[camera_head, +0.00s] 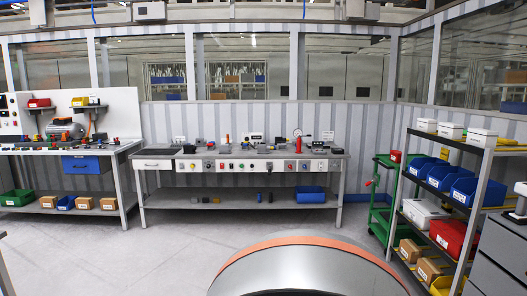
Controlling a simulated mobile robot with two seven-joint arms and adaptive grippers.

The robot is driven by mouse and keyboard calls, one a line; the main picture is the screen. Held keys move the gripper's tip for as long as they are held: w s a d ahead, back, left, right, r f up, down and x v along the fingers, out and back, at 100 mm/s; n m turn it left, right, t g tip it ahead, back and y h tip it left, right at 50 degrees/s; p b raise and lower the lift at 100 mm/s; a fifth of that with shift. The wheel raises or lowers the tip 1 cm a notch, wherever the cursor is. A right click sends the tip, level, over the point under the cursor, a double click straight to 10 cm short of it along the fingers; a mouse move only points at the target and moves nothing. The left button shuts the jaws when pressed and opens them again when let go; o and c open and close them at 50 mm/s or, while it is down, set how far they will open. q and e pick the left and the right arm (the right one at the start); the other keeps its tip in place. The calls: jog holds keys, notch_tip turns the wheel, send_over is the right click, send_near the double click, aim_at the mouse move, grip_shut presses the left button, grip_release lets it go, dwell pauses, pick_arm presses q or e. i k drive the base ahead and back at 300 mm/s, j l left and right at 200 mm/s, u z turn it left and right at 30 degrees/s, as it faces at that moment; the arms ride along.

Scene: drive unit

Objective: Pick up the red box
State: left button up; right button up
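A red box (453,236) sits on a lower level of the grey shelf rack at the right, beside a white box (424,213). A rack post partly covers it. Two other red things are in view: a red bin (39,103) on a small wall shelf at the far left, and a small red item (395,156) on top of the green cart. I cannot tell from the picture alone which one the task means. Neither of my grippers is in view.
The shelf rack (474,188) also holds blue bins (440,176) and cardboard boxes (411,250). A green cart (380,213) stands beside it. A long workbench (243,157) and a left bench (122,146) line the back. The grey floor (190,236) before them is clear.

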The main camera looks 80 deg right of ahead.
aim_at(395, 156)
jog(key=z, duration=3.55)
jog(key=i+j+u, duration=0.15)
jog(key=i, duration=0.3)
jog(key=i+j+u, duration=0.2)
jog(key=i, duration=0.25)
jog(key=i+l+u, duration=0.1)
jog(key=i+u, duration=0.2)
jog(key=i, duration=1.15)
jog(key=i+u, duration=0.15)
jog(key=i, duration=1.35)
jog(key=i+z, duration=0.4)
jog(key=i, duration=0.25)
jog(key=i+j+z, duration=0.1)
jog(key=i+z, duration=0.25)
jog(key=i, duration=0.3)
jog(key=i+z, duration=0.75)
jog(key=i+j+z, duration=0.35)
jog(key=k+l, duration=0.05)
jog(key=l, duration=0.05)
